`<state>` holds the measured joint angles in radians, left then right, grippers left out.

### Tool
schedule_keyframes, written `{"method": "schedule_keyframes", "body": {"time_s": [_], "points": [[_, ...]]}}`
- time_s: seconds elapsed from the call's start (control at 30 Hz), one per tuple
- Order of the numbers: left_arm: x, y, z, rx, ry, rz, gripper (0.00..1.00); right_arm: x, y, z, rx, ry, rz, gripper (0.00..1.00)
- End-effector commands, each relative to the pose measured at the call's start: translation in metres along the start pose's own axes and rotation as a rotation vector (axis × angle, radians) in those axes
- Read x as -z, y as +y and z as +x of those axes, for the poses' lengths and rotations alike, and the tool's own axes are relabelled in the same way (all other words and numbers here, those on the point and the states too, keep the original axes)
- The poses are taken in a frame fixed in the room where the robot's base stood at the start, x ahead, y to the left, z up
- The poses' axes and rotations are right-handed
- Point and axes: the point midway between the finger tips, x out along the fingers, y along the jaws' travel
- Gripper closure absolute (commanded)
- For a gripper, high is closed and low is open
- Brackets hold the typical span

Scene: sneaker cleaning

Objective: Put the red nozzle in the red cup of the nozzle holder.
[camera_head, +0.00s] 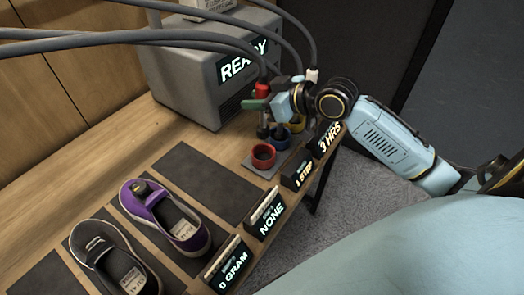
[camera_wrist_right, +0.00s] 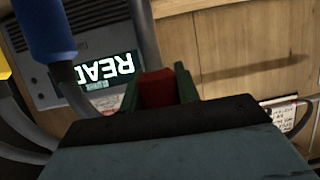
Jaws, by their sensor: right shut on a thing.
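The red nozzle (camera_head: 262,90) is between the green fingers of my right gripper (camera_head: 258,103), which is shut on it. In the right wrist view the red nozzle (camera_wrist_right: 157,88) shows between the two fingertips (camera_wrist_right: 158,86). The red cup (camera_head: 263,155) stands at the near end of the nozzle holder (camera_head: 254,166), and its opening looks empty. The held nozzle is above and behind the red cup, apart from it. My left gripper is not in view.
Blue (camera_head: 278,137) and yellow (camera_head: 298,123) cups stand behind the red one, close to my gripper. A grey machine reading READY (camera_head: 190,85) stands behind. Grey hoses (camera_head: 150,37) hang overhead. Small display signs (camera_head: 265,213) line the table's right edge. Two shoes (camera_head: 168,215) lie on dark mats.

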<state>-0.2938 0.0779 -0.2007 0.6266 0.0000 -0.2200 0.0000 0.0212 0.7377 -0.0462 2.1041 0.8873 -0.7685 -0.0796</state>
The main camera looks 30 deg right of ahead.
Motion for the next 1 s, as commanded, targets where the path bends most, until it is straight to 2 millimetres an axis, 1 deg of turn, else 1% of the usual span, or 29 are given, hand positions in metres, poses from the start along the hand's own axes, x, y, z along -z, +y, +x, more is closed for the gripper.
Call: {"method": "schedule_keyframes", "body": {"time_s": [0.03,0.2,0.47,0.6,0.7,0.9,1.0], "points": [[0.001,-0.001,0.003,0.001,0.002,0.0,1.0,-0.011,-0.001,0.004,0.003,-0.004,0.007,1.0],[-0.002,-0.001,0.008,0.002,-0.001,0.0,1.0,-0.041,0.0,0.016,0.002,-0.003,0.006,1.0],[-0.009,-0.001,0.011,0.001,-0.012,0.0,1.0,-0.061,-0.001,0.025,0.001,-0.003,0.004,1.0],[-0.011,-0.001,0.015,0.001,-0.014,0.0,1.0,-0.081,-0.001,0.033,0.002,-0.004,0.004,1.0],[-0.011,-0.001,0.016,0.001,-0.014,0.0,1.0,-0.087,-0.001,0.035,0.001,-0.001,0.003,1.0],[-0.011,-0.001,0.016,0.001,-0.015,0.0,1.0,-0.086,-0.001,0.035,0.001,-0.001,0.001,1.0],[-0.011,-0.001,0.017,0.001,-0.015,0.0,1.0,-0.088,0.0,0.036,0.001,-0.002,0.001,1.0]]}}
